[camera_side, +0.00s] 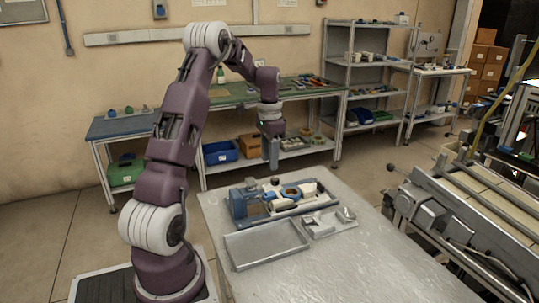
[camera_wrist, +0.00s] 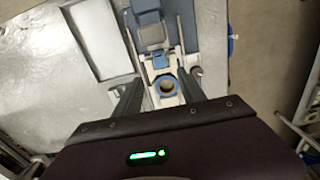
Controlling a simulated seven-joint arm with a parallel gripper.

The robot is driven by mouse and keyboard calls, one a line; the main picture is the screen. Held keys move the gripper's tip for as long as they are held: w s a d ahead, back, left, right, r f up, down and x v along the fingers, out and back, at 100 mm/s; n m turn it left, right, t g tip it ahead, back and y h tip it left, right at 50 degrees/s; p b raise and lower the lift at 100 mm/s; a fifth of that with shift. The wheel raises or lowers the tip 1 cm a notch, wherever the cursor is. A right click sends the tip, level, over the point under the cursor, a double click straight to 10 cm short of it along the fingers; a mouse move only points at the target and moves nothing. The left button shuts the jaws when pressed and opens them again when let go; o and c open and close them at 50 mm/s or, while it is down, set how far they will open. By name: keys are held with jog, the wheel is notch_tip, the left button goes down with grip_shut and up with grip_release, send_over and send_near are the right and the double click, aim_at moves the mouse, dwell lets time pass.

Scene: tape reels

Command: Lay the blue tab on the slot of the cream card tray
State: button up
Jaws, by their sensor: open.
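My gripper (camera_side: 271,160) hangs above the back of the table, clear of everything on it. In the wrist view its two fingers (camera_wrist: 158,78) are apart with nothing held between them. Below them lies a pale fixture with a brown-and-blue ring (camera_wrist: 168,86). Blue pieces (camera_wrist: 146,17) lie further up that view; which one is the blue tab I cannot tell. In the side view a blue block (camera_side: 239,203) stands at the left of the grouped parts. A small pale tray (camera_side: 330,230) with whitish pieces sits in front; whether it is the cream card tray is unclear.
A shallow empty grey tray (camera_side: 266,244) lies at the table's front left. The right and front of the metal table (camera_side: 370,262) are clear. A roller conveyor (camera_side: 470,215) stands to the right, and shelves and a workbench are behind.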

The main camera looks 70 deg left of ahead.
jog(key=s+d+r+t+y, duration=0.1)
jog(key=d+r, duration=0.5)
jog(key=d, duration=0.3)
jog(key=s+d+r+t, duration=0.1)
jog(key=d+r, duration=0.6)
jog(key=d, duration=0.2)
jog(key=s+d+t+h, duration=0.1)
jog(key=s+d+t, duration=0.2)
jog(key=s+d, duration=1.3)
jog(key=shift+s+d+f+t, duration=0.15)
jog(key=shift+d+t, duration=0.1)
jog(key=shift+t, duration=0.05)
